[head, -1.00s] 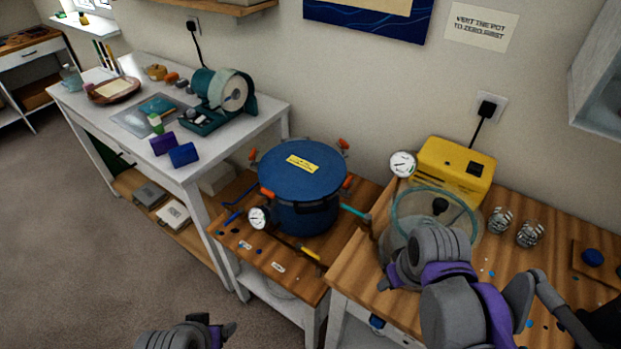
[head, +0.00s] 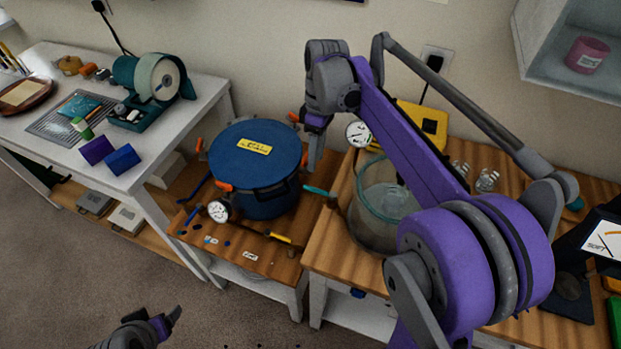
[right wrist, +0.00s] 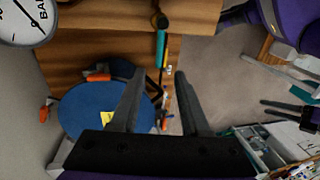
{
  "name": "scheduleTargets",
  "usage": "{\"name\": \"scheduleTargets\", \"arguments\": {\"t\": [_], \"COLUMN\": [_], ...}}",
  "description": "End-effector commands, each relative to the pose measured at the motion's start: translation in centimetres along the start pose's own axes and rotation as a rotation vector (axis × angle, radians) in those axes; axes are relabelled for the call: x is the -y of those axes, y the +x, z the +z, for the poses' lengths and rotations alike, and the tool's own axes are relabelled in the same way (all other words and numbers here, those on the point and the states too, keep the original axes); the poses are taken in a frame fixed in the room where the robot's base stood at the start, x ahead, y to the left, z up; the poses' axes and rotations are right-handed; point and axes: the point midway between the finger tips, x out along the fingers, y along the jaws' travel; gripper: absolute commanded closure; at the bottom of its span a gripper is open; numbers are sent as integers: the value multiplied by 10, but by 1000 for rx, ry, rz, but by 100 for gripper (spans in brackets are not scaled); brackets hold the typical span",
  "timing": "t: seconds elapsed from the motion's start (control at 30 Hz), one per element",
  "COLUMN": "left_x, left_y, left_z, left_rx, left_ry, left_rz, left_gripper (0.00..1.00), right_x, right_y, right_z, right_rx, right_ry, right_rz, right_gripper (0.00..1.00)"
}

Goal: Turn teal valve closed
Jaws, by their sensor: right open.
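The teal valve handle (head: 320,191) sticks out to the right of the blue pot (head: 240,190), low over the wooden stand. In the right wrist view the teal handle (right wrist: 161,48) lies ahead of the fingertips. My right gripper (head: 315,160) points down above and behind the teal handle, apart from it. In the right wrist view my right gripper (right wrist: 161,74) is open, with nothing between its fingers. My left gripper (head: 172,320) is low at the bottom left, over the floor, and its finger gap is unclear.
A glass chamber (head: 362,225) stands close right of the teal handle, with a yellow pump (head: 433,124) and round gauge (head: 359,134) behind. A yellow-handled valve (head: 281,237) and another gauge (head: 219,211) are at the pot's front. Orange clamps ring the lid.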

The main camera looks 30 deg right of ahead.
Motion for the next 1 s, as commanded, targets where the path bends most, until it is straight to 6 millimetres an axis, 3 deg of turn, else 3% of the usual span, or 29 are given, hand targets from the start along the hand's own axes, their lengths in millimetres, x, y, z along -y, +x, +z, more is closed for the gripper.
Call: {"name": "scheduleTargets", "arguments": {"t": [0.2,0.4,0.83,1.0], "left_x": [0,0,0,0], "left_y": [3,4,4,4], "left_z": [3,5,5,5], "left_rx": [3,5,5,5], "left_ry": [0,0,0,0], "left_rz": [0,0,0,0], "left_gripper": [24,24,24,24], "right_x": [0,0,0,0], "right_y": [44,72,82,82], "right_z": [0,0,0,0], "right_rx": [0,0,-1,-1], "right_ry": [0,2,2,2], "right_rz": [1,1,2,2], "right_gripper": [54,54,54,85]}}
